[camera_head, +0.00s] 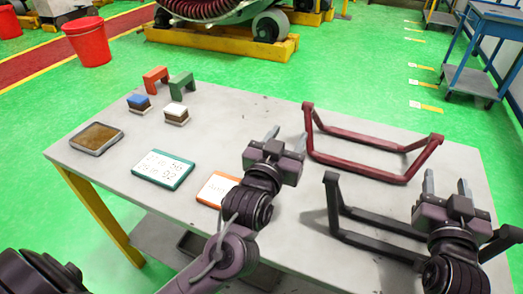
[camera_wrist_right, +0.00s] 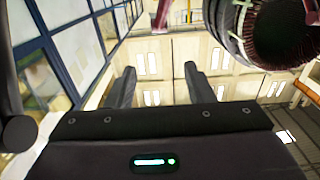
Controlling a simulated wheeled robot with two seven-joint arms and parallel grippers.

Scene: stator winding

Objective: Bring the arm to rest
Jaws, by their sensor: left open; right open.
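My left gripper (camera_head: 285,135) is open and empty. In the head view it hangs over the middle of the table (camera_head: 235,110), left of the red frame. My right gripper (camera_head: 446,184) is open and empty. It is over the right part of the table, by the right end of the black frame. The right wrist view also shows its two fingers (camera_wrist_right: 159,88) apart with nothing between them. That camera looks out across the hall, not down at the table.
A dark red frame (camera_head: 365,168) and a black frame (camera_head: 380,221) stand on the right half. A green-rimmed board (camera_head: 163,169), an orange-rimmed board (camera_head: 215,187), a brown tray (camera_head: 97,138), blue (camera_head: 139,103) and white (camera_head: 176,114) brushes, and red (camera_head: 156,77) and green (camera_head: 182,83) brackets lie left.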

